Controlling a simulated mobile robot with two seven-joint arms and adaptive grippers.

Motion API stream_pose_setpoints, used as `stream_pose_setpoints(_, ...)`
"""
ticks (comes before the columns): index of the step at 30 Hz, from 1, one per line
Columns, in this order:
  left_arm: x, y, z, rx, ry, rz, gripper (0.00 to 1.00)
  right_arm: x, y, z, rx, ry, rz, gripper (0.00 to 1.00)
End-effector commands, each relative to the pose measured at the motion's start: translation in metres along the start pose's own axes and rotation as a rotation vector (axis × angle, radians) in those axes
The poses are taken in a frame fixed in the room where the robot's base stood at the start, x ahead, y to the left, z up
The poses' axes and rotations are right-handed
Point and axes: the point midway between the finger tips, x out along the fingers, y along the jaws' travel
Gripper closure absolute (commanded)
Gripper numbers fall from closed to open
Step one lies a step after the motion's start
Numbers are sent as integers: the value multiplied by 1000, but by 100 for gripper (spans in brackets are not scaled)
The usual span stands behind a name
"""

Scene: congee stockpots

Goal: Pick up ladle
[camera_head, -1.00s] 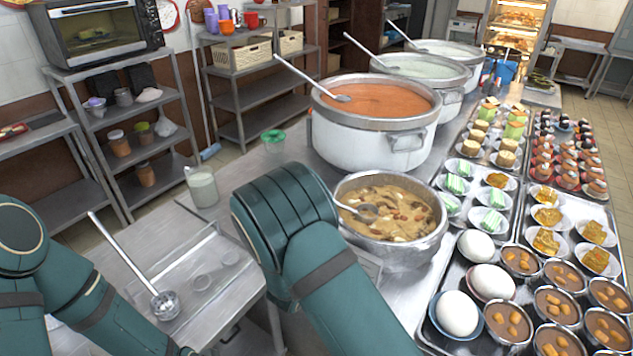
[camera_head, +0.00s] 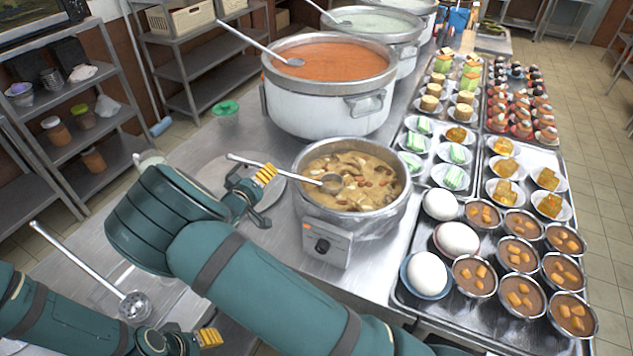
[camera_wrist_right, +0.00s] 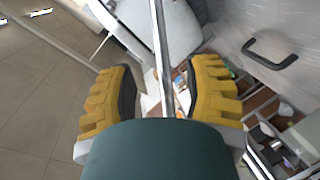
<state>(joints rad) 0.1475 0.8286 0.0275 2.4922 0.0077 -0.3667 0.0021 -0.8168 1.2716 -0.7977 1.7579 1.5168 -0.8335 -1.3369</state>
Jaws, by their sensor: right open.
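A metal ladle (camera_head: 270,170) rests in the pot of brown congee (camera_head: 372,172), its bowl in the food and its handle slanting up to the left. My right gripper (camera_head: 258,183) is by this handle, left of the pot. In the right wrist view, the yellow fingers of the right gripper (camera_wrist_right: 165,95) are apart, and a shiny rod (camera_wrist_right: 160,50), apparently the handle, runs between them. Contact cannot be told. My left gripper (camera_head: 200,340) is low at the left, near a perforated ladle (camera_head: 134,306); its finger gap is unclear.
Large stockpots, one with orange soup (camera_head: 330,62), stand behind and hold other ladles. Trays with bowls and white eggs (camera_head: 428,275) fill the right side. Shelves (camera_head: 75,130) are at the left.

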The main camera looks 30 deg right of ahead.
Motion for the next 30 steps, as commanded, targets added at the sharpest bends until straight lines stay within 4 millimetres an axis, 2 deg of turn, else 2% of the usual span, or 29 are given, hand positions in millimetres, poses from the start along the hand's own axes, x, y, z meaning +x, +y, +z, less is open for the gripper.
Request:
stream_pose_setpoints(5, 0, 0, 0, 0, 0, 0, 53, 15, -1, 1, -2, 0, 1, 50)
stream_pose_setpoints(12, -1, 0, 0, 0, 0, 0, 53, 48, -2, 1, -1, -1, 1, 50)
stream_pose_setpoints(22, -1, 0, 0, 0, 0, 0, 53, 54, -2, 0, -1, 0, 0, 50)
stream_pose_setpoints(23, -1, 0, 0, 0, 0, 0, 53, 54, -2, 0, -1, 0, 0, 54)
stream_pose_setpoints(24, -1, 0, 0, 0, 0, 0, 53, 54, -2, 0, -1, 0, 0, 68)
stream_pose_setpoints(27, -1, 0, 0, 0, 0, 0, 53, 54, -2, 0, -1, 0, 0, 100)
stream_pose_setpoints(30, -1, 0, 0, 0, 0, 0, 53, 54, -2, 0, -1, 0, 0, 100)
